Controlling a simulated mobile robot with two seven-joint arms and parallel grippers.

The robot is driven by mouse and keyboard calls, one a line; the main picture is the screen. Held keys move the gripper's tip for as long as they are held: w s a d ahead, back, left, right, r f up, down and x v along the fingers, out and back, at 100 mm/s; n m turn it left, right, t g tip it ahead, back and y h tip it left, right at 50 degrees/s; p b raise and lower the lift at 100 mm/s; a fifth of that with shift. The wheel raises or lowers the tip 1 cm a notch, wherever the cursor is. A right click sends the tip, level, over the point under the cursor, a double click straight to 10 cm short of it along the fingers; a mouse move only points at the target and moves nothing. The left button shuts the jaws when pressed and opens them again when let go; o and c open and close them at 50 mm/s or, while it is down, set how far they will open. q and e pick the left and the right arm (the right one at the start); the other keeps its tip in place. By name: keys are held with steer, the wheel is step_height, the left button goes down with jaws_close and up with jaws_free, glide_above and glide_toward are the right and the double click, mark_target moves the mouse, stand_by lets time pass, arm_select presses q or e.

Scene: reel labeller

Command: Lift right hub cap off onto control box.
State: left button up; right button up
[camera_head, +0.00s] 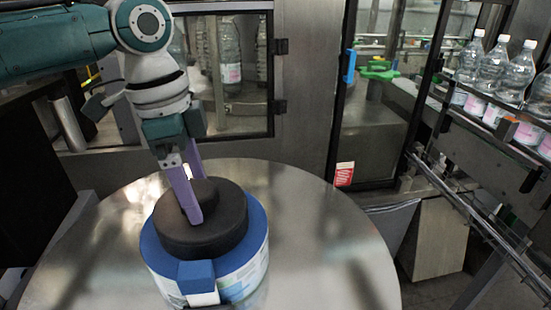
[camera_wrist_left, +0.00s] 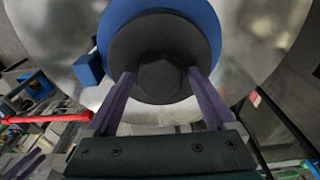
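A black, round hub cap (camera_head: 225,235) with a raised central knob sits on top of a blue-and-white reel (camera_head: 258,225) on a round metal table. In the left wrist view the cap (camera_wrist_left: 165,30) is seen from above, with its faceted knob (camera_wrist_left: 161,78) in the middle. My left gripper (camera_head: 195,190) is down at the cap, its two purple fingers on either side of the knob. In the left wrist view the fingers (camera_wrist_left: 160,75) are apart, with narrow gaps seeming to show beside the knob. I cannot make out a control box. Purple strips at the wrist view's lower left may be my right gripper (camera_wrist_left: 34,165).
The shiny round table (camera_head: 330,255) is bare around the reel. A blue block (camera_head: 196,273) juts from the reel's front. Cabinet doors stand behind. A rack of plastic bottles (camera_head: 492,65) and a conveyor rail are on the right.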

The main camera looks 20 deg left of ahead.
arm_select(q)
steer(key=c, duration=1.3)
steer(key=shift+o, duration=0.2)
steer(key=shift+r, duration=0.15)
step_height(320, 180, up, 14)
steer(key=b, duration=0.3)
step_height(320, 180, up, 7)
steer(key=p, duration=0.2)
glide_above(197, 188)
steer(key=shift+s+r+p, duration=0.15)
steer(key=shift+r+p, duration=2.75)
steer(key=shift+p, duration=1.3)
